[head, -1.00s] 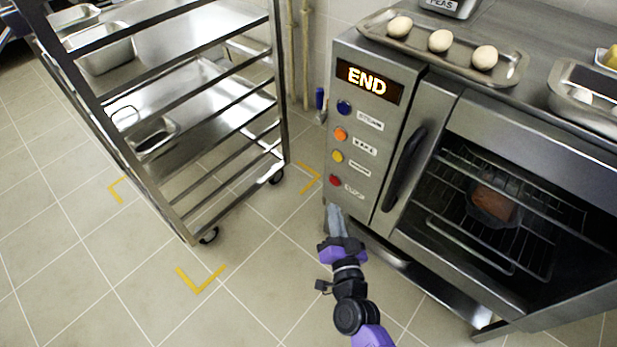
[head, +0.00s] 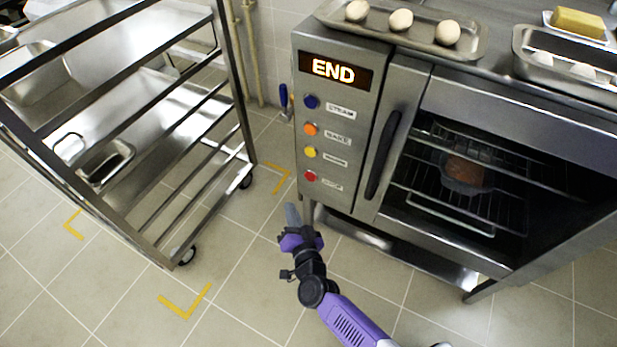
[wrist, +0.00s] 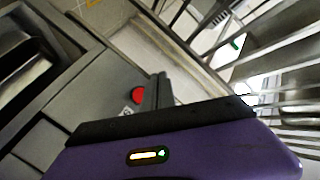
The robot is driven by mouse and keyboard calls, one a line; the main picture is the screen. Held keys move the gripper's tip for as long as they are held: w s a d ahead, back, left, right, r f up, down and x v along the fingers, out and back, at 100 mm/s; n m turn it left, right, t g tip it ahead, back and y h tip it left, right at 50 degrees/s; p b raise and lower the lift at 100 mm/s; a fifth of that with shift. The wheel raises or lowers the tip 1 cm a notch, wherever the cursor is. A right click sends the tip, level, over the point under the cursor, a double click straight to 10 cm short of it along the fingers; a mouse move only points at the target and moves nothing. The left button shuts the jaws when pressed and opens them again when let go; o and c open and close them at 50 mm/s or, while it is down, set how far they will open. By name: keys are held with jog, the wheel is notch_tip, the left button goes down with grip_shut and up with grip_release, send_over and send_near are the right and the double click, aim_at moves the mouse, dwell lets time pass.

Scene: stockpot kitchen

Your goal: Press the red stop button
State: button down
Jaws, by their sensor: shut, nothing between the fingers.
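The red stop button (head: 310,176) is the lowest in a column of buttons on the oven's front panel, beside a small label. It also shows in the wrist view (wrist: 138,96), just left of my fingers. My gripper (head: 291,212) is shut and empty. In the head view its tip is below and a little left of the red button. In the wrist view the closed fingers (wrist: 160,90) point toward the panel; I cannot tell their exact distance from it, and no contact with the button shows.
The oven (head: 440,220) has a lit END display (head: 335,70), with a dark loaf on a rack inside. Blue (head: 311,102), orange (head: 310,129) and yellow (head: 309,152) buttons are above the red one. A wheeled metal rack (head: 185,215) stands left. Floor between is clear.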

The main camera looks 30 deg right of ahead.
aim_at(304, 176)
jog(key=w+d+b, duration=0.4)
jog(key=w+d, duration=0.1)
jog(key=d, duration=0.2)
dwell(0.3)
dwell(1.9)
jog(key=shift+w+d, duration=0.2)
jog(key=shift+d, duration=0.1)
jog(key=shift+w+d+b, duration=0.25)
jog(key=shift+d+b, duration=0.1)
jog(key=shift+b, duration=0.05)
dwell(0.7)
dwell(0.4)
jog(key=shift+s+a+p, duration=0.5)
jog(key=shift+a+p, duration=0.1)
jog(key=shift+a, duration=0.1)
